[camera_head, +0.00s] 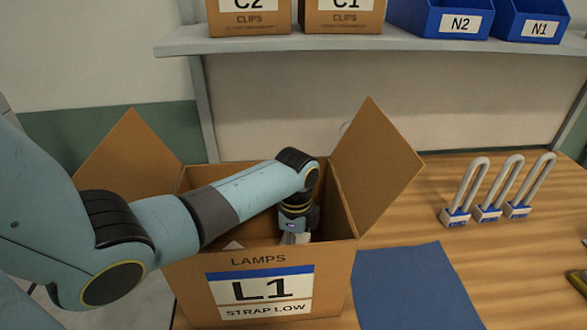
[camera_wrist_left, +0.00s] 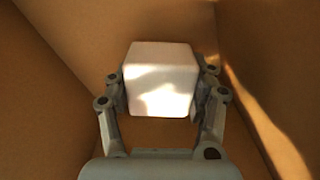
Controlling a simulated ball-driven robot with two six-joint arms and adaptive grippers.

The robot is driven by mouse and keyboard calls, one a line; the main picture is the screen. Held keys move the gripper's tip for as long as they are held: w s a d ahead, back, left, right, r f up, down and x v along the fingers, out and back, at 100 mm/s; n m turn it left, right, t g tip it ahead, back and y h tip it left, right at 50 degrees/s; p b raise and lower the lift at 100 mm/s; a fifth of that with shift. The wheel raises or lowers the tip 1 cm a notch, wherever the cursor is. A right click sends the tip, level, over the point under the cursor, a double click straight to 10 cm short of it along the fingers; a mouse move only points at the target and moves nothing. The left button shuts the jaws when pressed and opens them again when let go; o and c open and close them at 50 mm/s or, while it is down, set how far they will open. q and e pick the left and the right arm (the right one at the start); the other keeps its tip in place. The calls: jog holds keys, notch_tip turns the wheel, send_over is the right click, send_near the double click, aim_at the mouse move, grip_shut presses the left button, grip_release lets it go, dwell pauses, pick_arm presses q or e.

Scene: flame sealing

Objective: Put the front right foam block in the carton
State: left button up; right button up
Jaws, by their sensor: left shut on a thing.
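The carton (camera_head: 240,305) is an open brown box labelled LAMPS L1 STRAP LOW, standing on the table with its side flaps spread. My left arm reaches over its left side, and my left gripper (camera_head: 294,238) points down inside the carton. In the left wrist view my left gripper (camera_wrist_left: 160,100) is shut on a white foam block (camera_wrist_left: 160,80), one finger on each side of it. Brown carton walls surround the block there. In the head view a small pale patch shows by the gripper; the carton's front wall hides most of the inside. My right gripper is not in view.
Several lamps, white U-shaped tubes (camera_head: 503,185) on blue-labelled bases, stand at the right on the wooden table. A blue mat (camera_head: 415,290) lies right of the carton. A shelf (camera_head: 300,44) behind holds brown boxes (camera_head: 248,15) and blue bins (camera_head: 440,18). The carton's right flap (camera_head: 375,165) stands up beside my wrist.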

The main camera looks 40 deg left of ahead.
pick_arm(q)
jog(key=shift+f, duration=1.7)
jog(key=shift+f, duration=0.15)
jog(key=o, duration=0.8)
notch_tip(320, 180, up, 12)
jog(key=shift+r, duration=0.15)
